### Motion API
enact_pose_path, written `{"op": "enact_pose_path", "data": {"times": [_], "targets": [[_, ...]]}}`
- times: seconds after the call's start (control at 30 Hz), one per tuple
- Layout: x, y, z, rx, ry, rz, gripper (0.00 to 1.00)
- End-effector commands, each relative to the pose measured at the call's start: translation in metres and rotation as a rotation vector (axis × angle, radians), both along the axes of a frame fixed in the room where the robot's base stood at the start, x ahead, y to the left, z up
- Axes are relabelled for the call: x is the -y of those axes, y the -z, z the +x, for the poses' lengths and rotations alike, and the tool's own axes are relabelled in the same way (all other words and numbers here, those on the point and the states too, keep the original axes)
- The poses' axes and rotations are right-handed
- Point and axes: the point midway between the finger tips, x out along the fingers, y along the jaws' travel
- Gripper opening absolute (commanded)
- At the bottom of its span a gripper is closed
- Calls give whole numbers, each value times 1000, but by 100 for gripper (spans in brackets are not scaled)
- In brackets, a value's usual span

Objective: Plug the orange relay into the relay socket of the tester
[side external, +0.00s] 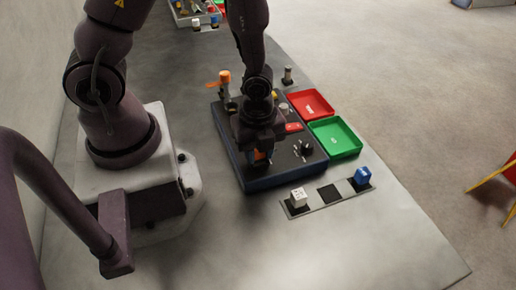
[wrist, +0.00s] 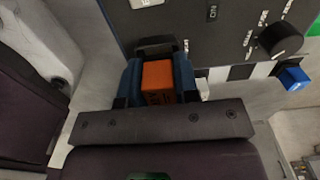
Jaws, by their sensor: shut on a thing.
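The orange relay (wrist: 157,80) is a small orange block with dark markings on its near face. It sits between the two blue fingers of my gripper (wrist: 158,88), which is shut on it. In the side view my gripper (side external: 259,150) is over the near part of the tester (side external: 285,180), a dark box with a blue-edged base, and a bit of the orange relay (side external: 260,155) shows between the fingers. In the wrist view a black raised piece lies just beyond the relay; I cannot tell whether it is the relay socket. The relay's underside is hidden.
A grey strip (side external: 328,201) beside the tester holds a white block (side external: 299,197), a black empty square (side external: 329,194) and a blue block (side external: 362,176). A red tray (side external: 311,104) and a green tray (side external: 335,138) adjoin the tester. A black knob (wrist: 281,40) stands on its panel.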

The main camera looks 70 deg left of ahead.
Motion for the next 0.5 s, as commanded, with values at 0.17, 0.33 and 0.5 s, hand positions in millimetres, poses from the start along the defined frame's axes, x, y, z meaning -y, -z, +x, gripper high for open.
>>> {"op": "enact_pose_path", "data": {"times": [0.17, 0.33, 0.5], "targets": [[0, 0, 0, 0, -1, 0, 5], [0, 1, 0, -1, -1, 0, 5], [0, 1, 0, -1, -1, -1, 43]]}}
